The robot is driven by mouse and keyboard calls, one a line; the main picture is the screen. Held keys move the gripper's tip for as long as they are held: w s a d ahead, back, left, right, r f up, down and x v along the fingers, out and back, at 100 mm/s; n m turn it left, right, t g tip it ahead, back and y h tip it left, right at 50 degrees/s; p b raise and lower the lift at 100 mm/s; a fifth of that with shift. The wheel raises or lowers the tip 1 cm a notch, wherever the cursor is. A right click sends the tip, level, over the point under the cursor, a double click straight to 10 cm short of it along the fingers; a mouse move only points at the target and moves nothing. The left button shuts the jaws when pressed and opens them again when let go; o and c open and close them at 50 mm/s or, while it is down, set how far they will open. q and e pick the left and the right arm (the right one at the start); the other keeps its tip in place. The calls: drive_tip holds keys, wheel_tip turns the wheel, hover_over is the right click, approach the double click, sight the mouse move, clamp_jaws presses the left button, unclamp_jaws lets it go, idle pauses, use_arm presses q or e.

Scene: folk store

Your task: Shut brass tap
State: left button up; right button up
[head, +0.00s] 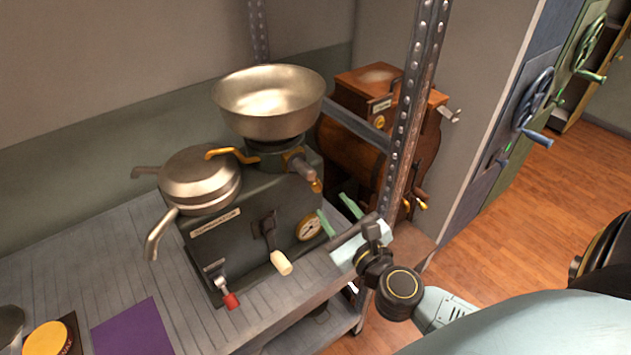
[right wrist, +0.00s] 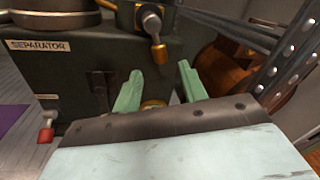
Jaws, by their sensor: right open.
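The separator (head: 235,240) is a dark green machine on a grey slatted shelf, with a wide metal bowl (head: 268,95) on top. A brass tap handle (head: 228,153) sticks out to the left under the bowl. In the wrist view the fingers (right wrist: 160,88) are below the brass tip. My left gripper is not in view.
A steel rack post (head: 410,110) stands just right of my gripper, with a wooden machine (head: 375,90) behind it. A crank with a cream grip (head: 281,263) and a red-knobbed lever (head: 231,301) stick out in front. A purple mat (head: 135,328) lies on the left.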

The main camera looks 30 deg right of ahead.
sight(318, 188)
drive_tip(key=w, duration=0.9)
drive_tip(key=shift+d+p, duration=0.3)
drive_tip(key=shift+d, duration=0.1)
drive_tip(key=shift+s, duration=0.1)
clamp_jaws()
